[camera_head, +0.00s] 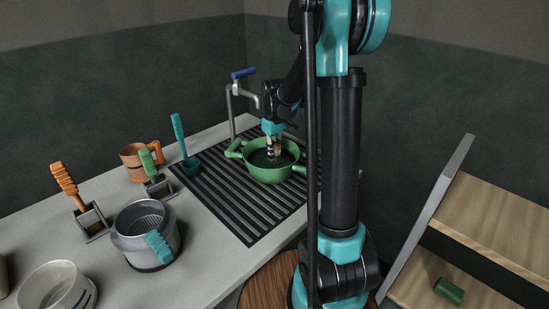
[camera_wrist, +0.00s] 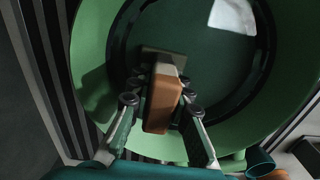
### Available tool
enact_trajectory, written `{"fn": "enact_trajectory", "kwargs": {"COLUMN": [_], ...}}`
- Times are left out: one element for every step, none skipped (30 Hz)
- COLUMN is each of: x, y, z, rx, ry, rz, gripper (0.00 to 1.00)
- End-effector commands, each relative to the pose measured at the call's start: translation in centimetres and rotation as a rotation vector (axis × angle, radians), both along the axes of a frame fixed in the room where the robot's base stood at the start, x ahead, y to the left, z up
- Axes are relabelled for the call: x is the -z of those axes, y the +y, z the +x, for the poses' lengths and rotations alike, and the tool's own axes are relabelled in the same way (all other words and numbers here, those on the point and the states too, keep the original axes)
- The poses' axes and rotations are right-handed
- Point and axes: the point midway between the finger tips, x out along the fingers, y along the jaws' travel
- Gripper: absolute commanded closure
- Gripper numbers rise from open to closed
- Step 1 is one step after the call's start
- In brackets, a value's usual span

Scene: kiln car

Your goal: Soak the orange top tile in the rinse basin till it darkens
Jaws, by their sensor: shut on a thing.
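The rinse basin (camera_head: 262,178) is a round green pot with handles, standing on the dark ribbed drainer below the tap. It fills much of the wrist view (camera_wrist: 90,75), with dark green liquid inside. My gripper (camera_head: 273,154) reaches down into the basin. In the wrist view my gripper (camera_wrist: 163,92) is shut on the orange tile (camera_wrist: 158,112), a narrow block held between the two fingers. The tile's near part looks orange-brown. Its far end meets a dull grey-green patch, and I cannot tell whether that is wet tile. In the head view the tile is mostly hidden by the gripper.
A tap (camera_head: 237,88) with a blue lever stands behind the basin. On the counter to the left are an orange mug (camera_head: 134,163), a teal ladle (camera_head: 181,140), a grey pot (camera_head: 133,231) and a white bowl (camera_head: 50,288). Wooden shelves (camera_head: 490,222) stand at right.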

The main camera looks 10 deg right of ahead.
Motion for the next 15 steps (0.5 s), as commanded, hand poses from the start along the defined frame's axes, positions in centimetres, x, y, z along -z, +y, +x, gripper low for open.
{"fn": "enact_trajectory", "kwargs": {"x": [0.0, 0.0, -0.01, -0.01, -0.01, -0.01, -0.01, -0.02, -0.08, -0.15, -0.25, -0.41, -0.54, -0.67, -0.85], "y": [0.0, 0.0, 0.0, 0.0, 0.0, 0.0, 0.0, 0.0, 0.0, 0.0, 0.01, 0.0, 0.0, 0.0, 0.0], "z": [0.0, 0.0, 0.0, 0.0, 0.0, 0.0, 0.0, 0.0, 0.0, 0.0, 0.01, 0.0, 0.0, -0.01, -0.02], "rx": [0.0, 0.0, 0.0, 0.0, 0.0, 0.0, 0.0, 0.0, 0.0, 0.0, 0.0, 0.0, 0.0, 0.0, 0.0], "ry": [0.0, 0.0, 0.0, 0.0, 0.0, 0.0, 0.0, 0.0, 0.0, 0.0, 0.0, 0.0, 0.0, 0.0, 0.0], "rz": [0.0, 0.0, 0.0, 0.0, 0.0, 0.0, 0.0, 0.0, 0.0, 0.0, 0.0, 0.0, 0.0, 0.0, 0.0], "gripper": [1.0, 1.0, 1.0, 1.0, 1.0, 1.0, 1.0, 1.0, 1.0, 1.0, 1.0, 1.0, 1.0, 1.0, 1.0]}}
